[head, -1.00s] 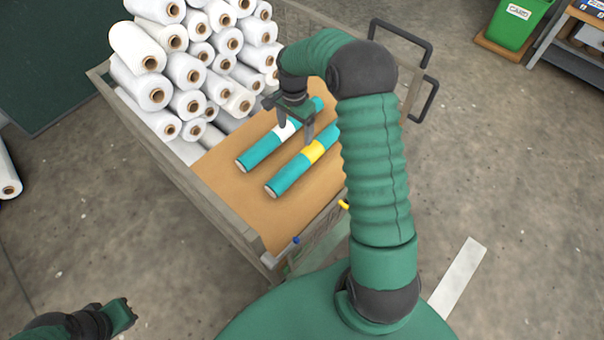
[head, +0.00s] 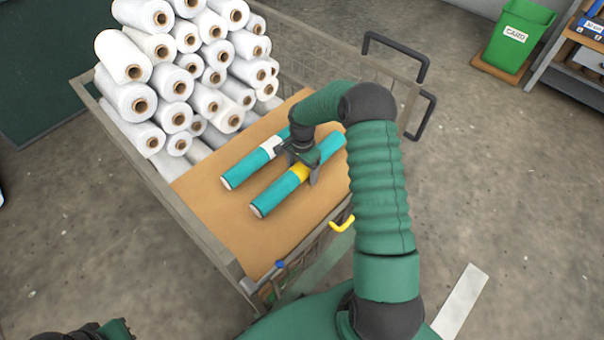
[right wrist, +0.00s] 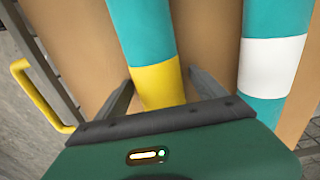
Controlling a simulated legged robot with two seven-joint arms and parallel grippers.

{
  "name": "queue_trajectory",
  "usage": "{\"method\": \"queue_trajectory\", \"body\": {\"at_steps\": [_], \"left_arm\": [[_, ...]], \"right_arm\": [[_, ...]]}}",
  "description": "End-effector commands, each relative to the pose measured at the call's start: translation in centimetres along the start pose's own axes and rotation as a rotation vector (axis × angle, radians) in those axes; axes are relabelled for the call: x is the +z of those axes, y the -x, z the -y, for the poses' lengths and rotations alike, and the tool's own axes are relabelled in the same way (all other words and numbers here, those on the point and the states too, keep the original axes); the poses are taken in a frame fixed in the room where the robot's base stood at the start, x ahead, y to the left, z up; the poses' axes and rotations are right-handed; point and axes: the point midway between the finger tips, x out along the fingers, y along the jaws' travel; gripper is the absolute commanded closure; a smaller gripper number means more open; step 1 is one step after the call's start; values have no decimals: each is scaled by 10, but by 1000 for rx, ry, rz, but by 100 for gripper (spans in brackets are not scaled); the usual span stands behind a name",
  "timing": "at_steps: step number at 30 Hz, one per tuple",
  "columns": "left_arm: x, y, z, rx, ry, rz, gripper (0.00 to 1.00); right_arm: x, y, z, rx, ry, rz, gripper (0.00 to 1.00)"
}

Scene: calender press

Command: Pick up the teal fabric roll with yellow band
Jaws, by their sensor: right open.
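The teal fabric roll with a yellow band (head: 274,195) lies on the brown board of the cart. In the right wrist view the same roll (right wrist: 143,35) runs between my finger tips, with its yellow band (right wrist: 158,85) nearest the palm. My right gripper (head: 299,168) is open over the yellow band, one finger on each side of the roll. I cannot tell whether the fingers touch it. My left gripper (head: 117,329) is only partly in view at the bottom left, and its jaws cannot be made out.
A teal roll with a white band (head: 241,169) lies parallel, close beside, and shows in the right wrist view (right wrist: 272,65). White rolls (head: 175,85) are stacked at the cart's far left. The cart has raised sides (head: 190,205), a yellow hook (head: 342,224) and a black handle (head: 400,50).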

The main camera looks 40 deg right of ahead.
Motion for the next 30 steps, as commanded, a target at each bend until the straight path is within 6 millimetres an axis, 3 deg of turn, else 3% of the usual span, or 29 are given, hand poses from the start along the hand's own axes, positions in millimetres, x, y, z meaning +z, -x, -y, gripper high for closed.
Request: {"method": "queue_trajectory", "body": {"at_steps": [5,23,30], "left_arm": [[0,1,0,0,0,0,100],[0,1,0,0,0,0,100],[0,1,0,0,0,0,100]], "right_arm": [[1,2,0,-1,1,-2,20],[0,1,0,0,1,-1,99],[-1,2,1,-1,1,-2,100]]}}
